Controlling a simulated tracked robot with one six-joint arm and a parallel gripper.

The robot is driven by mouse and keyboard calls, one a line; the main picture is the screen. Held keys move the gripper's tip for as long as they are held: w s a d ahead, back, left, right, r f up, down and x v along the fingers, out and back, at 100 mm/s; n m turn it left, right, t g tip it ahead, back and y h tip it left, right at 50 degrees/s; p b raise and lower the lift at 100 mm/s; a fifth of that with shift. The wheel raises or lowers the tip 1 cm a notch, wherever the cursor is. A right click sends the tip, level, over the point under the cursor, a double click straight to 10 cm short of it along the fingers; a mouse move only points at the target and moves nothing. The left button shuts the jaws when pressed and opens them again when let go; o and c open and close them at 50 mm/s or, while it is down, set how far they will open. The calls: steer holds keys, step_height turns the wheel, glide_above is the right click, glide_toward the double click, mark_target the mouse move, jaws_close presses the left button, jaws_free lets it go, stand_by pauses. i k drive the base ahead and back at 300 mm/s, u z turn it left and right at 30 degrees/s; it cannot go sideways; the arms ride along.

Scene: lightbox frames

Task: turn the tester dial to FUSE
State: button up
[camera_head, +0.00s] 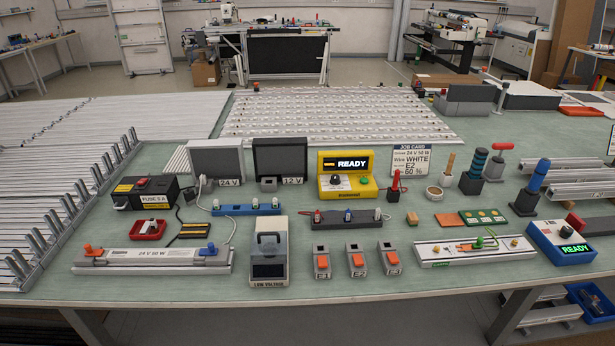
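A yellow box (345,190) stands at the middle of the bench with a lit display reading READY. On its front are a black round knob (337,181) and a green button (364,180). A blue box (546,243) at the right front edge also shows a green READY display (575,248) and has a red part (576,222) on top. I cannot tell for certain which box is the tester. Dial markings are too small to read, and no FUSE position is legible on either. My gripper is not in view.
A black box labelled FUSE 5 A (145,192) stands at left. A job card (411,160) reads 24 V 50 W, WHITE, E2, 60 %. Switch blocks (355,260) and a low-voltage box (269,250) stand in front. Tools (473,172) stand right of the yellow box.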

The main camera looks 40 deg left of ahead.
mark_target(336, 179)
steer(key=u, duration=1.55)
steer(key=i, duration=1)
